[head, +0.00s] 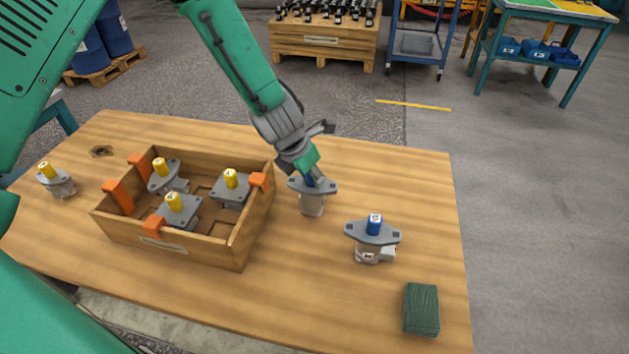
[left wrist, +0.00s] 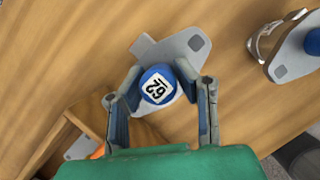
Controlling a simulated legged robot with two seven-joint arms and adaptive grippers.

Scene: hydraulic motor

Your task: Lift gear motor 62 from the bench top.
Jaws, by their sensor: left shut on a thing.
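Gear motor 62 (head: 313,203) is a grey motor with a flat flange and a blue cap. It stands upright at the bench top (head: 400,170), right of the wooden crate; I cannot tell whether its base touches the wood. My left gripper (head: 308,174) comes down from above and is shut on the blue cap. In the left wrist view the gripper (left wrist: 160,95) has a finger on each side of the cap (left wrist: 157,85), whose white label reads 62. The flange (left wrist: 185,48) shows around it. My right gripper is not in view.
Another blue-capped motor (head: 372,240) stands to the right, near a dark green pad stack (head: 421,309). The wooden crate (head: 240,232) holds three yellow-capped motors and orange blocks. A yellow-capped motor (head: 57,180) stands at the far left.

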